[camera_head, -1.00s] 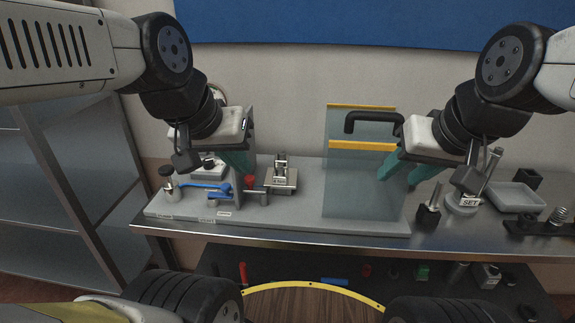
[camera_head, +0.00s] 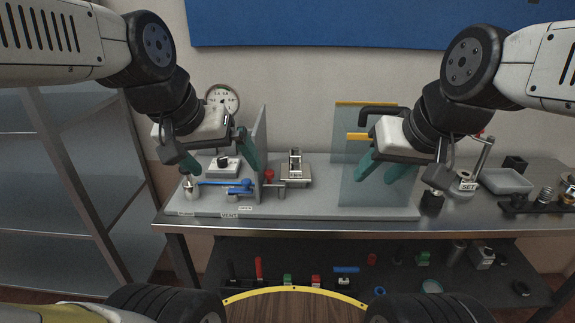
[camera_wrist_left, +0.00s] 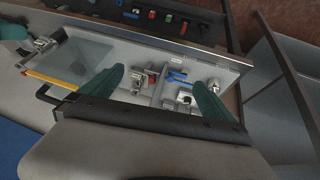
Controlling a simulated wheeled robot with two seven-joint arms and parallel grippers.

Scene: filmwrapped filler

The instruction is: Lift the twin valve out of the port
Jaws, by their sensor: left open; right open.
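I cannot tell for sure which fitting is the twin valve. A metal fitting (camera_head: 296,172) with upright parts stands on a square plate on the grey base board; it also shows in the left wrist view (camera_wrist_left: 138,82). To its left are a blue lever (camera_head: 238,187), also in the left wrist view (camera_wrist_left: 178,78), and a red knob (camera_head: 269,175). My left gripper (camera_head: 222,170) is open and empty, its fingers above the left part of the board, left of the metal fitting. My right gripper (camera_head: 381,178) is open and empty at the clear panel, right of the fitting.
A clear panel (camera_head: 352,190) with yellow strips and a black handle (camera_head: 380,112) stands on the board's right. A narrow upright grey plate (camera_head: 261,140) stands by my left gripper. A SET post (camera_head: 466,187) and an empty tray (camera_head: 506,181) are at right. Loose parts fill the lower shelf.

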